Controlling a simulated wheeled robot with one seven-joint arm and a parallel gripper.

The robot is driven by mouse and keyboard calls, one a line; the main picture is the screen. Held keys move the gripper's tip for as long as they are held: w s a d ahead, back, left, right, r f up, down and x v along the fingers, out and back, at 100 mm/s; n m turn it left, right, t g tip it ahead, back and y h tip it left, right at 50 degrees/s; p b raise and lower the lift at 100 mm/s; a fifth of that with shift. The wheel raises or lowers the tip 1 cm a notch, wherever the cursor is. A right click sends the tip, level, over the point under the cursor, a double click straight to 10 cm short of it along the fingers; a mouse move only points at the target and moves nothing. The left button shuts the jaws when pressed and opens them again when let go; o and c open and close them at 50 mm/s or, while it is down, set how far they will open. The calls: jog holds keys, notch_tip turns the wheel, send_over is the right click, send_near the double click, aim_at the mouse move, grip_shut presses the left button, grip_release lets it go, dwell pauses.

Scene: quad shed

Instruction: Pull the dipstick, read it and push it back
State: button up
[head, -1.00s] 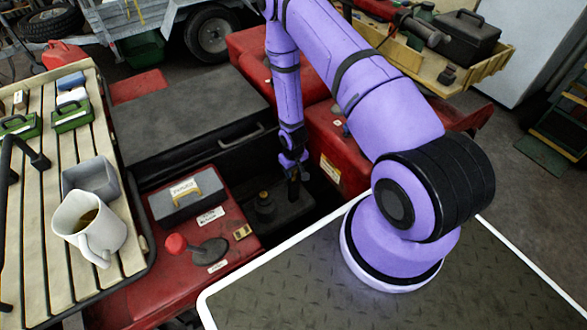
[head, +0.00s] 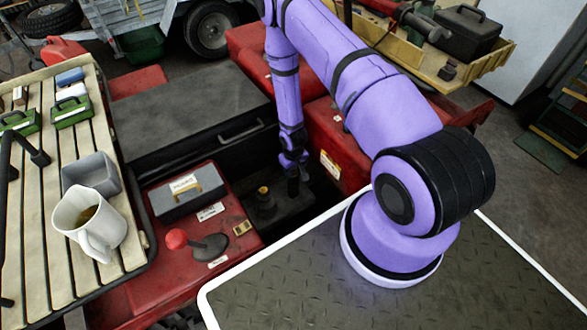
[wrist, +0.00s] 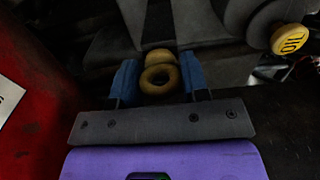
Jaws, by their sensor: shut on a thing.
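The dipstick's yellow ring handle (wrist: 146,80) shows in the middle of the wrist view, between the two blue fingers of my gripper (wrist: 158,62). My gripper is shut on it. The dipstick's stem is hidden below the handle, so I cannot tell how far in it sits. In the head view my gripper (head: 293,189) points down into the dark engine bay, and the handle cannot be made out there. A yellow oil cap (wrist: 289,39) with dark lettering is at the right of the wrist view, apart from my fingers.
Red bodywork (head: 335,150) borders the bay. A grey toolbox (head: 187,195) and a red-knobbed lever (head: 176,239) are left of it. A slatted bench (head: 35,190) at the left holds a mug (head: 85,225) and a grey tray (head: 91,174).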

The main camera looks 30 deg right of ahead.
jog(key=shift+f, duration=0.35)
jog(key=o, duration=1)
jog(key=shift+r, duration=0.1)
notch_tip(320, 180, up, 11)
jog(key=shift+f, duration=0.2)
